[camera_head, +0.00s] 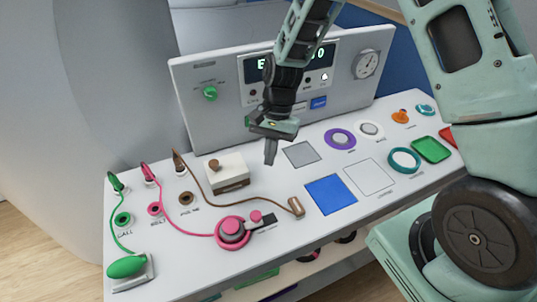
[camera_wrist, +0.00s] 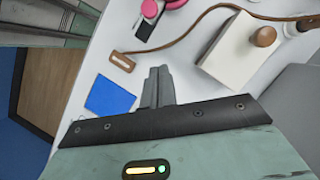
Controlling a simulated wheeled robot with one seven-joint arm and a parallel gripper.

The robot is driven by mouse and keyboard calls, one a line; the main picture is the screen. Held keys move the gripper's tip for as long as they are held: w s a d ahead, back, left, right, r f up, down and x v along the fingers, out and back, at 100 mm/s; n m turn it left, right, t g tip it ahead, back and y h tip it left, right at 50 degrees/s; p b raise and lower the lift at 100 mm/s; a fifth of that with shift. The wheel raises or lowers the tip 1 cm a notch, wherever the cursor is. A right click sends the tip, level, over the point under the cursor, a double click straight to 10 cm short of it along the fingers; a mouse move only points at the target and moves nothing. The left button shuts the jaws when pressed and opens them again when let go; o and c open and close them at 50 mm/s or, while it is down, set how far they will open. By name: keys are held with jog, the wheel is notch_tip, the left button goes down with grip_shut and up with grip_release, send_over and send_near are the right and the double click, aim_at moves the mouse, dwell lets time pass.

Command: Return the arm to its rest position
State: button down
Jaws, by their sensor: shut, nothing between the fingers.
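My gripper (camera_head: 270,152) hangs from my arm over the middle of the white desk, pointing down, in the head view. Its fingers are shut together with nothing between them. In the wrist view my gripper (camera_wrist: 159,75) shows its two dark fingers side by side, with the desk surface beyond. In the head view the fingers lie between a white box with a brown knob (camera_head: 228,171) and a grey square (camera_head: 300,154). A blue square (camera_head: 330,194) lies on the desk in front and to the right; it also shows in the wrist view (camera_wrist: 110,95).
An upright panel with a display (camera_head: 290,62), a green knob (camera_head: 209,93) and a gauge (camera_head: 367,64) stands behind the gripper. A brown cable with an end piece (camera_head: 296,206), a pink device (camera_head: 232,232) and a green bulb (camera_head: 126,266) lie on the desk. Rings and trays sit at right.

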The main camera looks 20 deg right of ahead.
jog(key=s+a+r+n+t+h+b, duration=0.1)
jog(key=s+a+r+n+b, duration=0.1)
jog(key=s+a+r+n, duration=0.65)
jog(key=s+r+n+t, duration=0.1)
jog(key=s+r+n, duration=0.1)
jog(key=s+n, duration=0.2)
jog(key=s+d+r+n+t+h+b, duration=0.1)
jog(key=s+n, duration=0.3)
jog(key=s, duration=0.5)
jog(key=shift+s+d+r+h, duration=0.25)
jog(key=shift+s+r+h, duration=0.1)
jog(key=shift+r, duration=0.4)
